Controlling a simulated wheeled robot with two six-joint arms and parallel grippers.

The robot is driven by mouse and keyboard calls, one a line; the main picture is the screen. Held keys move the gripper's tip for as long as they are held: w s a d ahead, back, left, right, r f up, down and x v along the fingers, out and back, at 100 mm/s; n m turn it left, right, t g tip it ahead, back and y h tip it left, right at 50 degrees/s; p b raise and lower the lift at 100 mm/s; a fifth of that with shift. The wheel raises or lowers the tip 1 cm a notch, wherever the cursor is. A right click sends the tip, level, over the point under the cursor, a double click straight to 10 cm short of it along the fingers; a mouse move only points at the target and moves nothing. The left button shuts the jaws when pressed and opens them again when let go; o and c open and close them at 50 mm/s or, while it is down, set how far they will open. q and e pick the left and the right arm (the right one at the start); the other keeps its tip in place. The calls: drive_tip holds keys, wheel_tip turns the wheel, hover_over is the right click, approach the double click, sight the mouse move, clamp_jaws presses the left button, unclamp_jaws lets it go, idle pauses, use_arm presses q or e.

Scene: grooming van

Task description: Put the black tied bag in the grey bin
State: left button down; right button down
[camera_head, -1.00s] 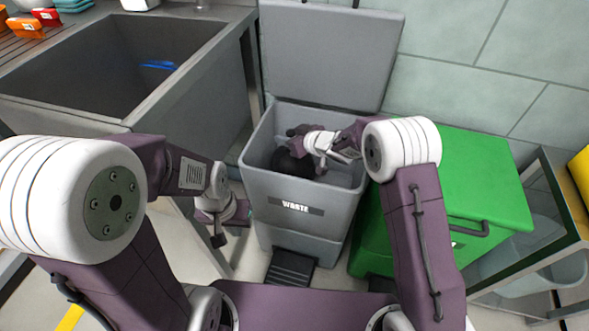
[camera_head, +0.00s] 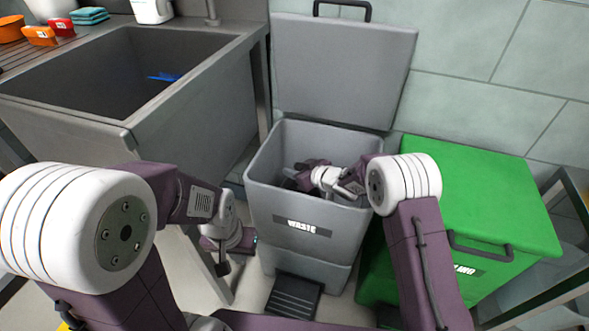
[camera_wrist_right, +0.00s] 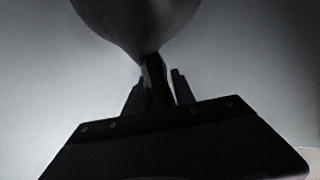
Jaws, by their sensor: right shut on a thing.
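The grey bin (camera_head: 262,197), labelled WASTE, stands with its lid (camera_head: 345,70) raised at the back. My right gripper (camera_head: 297,177) reaches down inside the bin's opening, below the rim. In the right wrist view, its fingers (camera_wrist_right: 157,90) are shut on the narrow neck of the black tied bag (camera_wrist_right: 137,22), whose rounded body fills the top of that view. In the head view the bag is mostly hidden by the gripper and the front wall; whether it touches the bottom cannot be seen. My left gripper (camera_head: 232,258) hangs left of the bin, holding nothing visible.
A green bin (camera_head: 480,180) with a closed lid stands right of the grey one. A pedal (camera_head: 295,295) sticks out at the grey bin's foot. A metal sink (camera_head: 170,125) stands at the left, and a tiled wall (camera_head: 480,45) is behind.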

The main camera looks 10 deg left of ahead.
drive_tip(key=shift+f, duration=0.2)
drive_tip(key=c, duration=1)
unclamp_jaws()
drive_tip(key=shift+c, duration=0.2)
drive_tip(key=shift+s+d+r+p, duration=0.2)
drive_tip(key=shift+r+p, duration=0.15)
drive_tip(key=shift+r, duration=0.25)
drive_tip(key=shift+s+d+r+p, duration=0.15)
drive_tip(key=shift+r+p, duration=0.2)
drive_tip(key=shift+r, duration=0.2)
drive_tip(key=p+v, duration=0.2)
drive_tip(key=v, duration=0.3)
drive_tip(key=shift+s+d+r, duration=0.1)
drive_tip(key=shift+s+d, duration=0.35)
